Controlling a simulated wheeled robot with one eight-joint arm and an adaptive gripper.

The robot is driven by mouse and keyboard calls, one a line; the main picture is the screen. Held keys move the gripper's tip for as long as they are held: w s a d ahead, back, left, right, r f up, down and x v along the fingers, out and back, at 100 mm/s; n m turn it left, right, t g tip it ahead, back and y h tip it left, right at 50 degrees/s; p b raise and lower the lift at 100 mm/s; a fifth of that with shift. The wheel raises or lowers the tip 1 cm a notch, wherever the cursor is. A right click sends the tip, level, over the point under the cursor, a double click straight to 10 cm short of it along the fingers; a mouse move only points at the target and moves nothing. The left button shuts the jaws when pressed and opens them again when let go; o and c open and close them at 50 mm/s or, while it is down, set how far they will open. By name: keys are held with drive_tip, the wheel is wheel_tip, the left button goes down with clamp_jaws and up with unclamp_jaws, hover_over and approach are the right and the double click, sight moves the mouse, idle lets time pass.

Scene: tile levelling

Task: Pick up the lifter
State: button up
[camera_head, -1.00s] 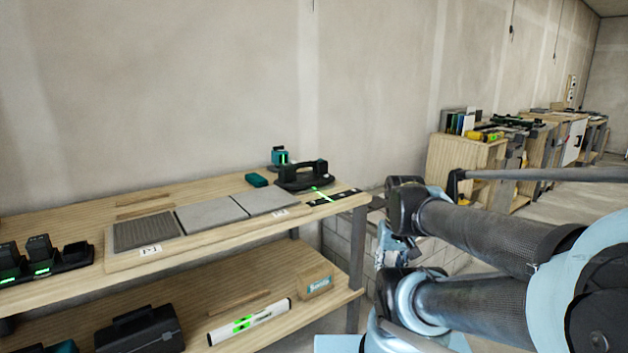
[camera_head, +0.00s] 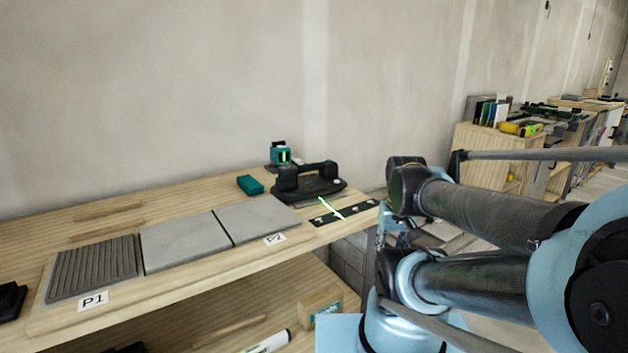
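The lifter (camera_head: 307,181), a black suction tool with a raised handle bar, stands on the wooden bench toward its right end. It sits just behind a black strip (camera_head: 342,213) with light marks. My arm is folded at the right of the picture, to the right of the lifter and apart from it. My gripper cannot be made out; the arm links hide where it may be.
A ribbed tile (camera_head: 95,268) by the P1 label and grey tiles (camera_head: 185,243) lie left of the lifter. A teal box (camera_head: 250,185) and a teal laser device (camera_head: 282,155) stand close to it. A lower shelf (camera_head: 215,325) runs below. Cluttered benches stand at far right.

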drive_tip(key=shift+w+a, duration=0.25)
drive_tip(key=shift+w, duration=0.3)
drive_tip(key=shift+o, duration=1.2)
wheel_tip(320, 180, up, 28)
drive_tip(key=r+m+g, duration=0.1)
drive_tip(key=m+g, duration=0.1)
drive_tip(key=m, duration=1)
hover_over(311, 168)
drive_tip(key=w, duration=0.1)
drive_tip(key=f, duration=1.7)
drive_tip(key=shift+w+f, duration=0.2)
drive_tip(key=shift+w, duration=0.05)
drive_tip(key=shift+f, duration=0.2)
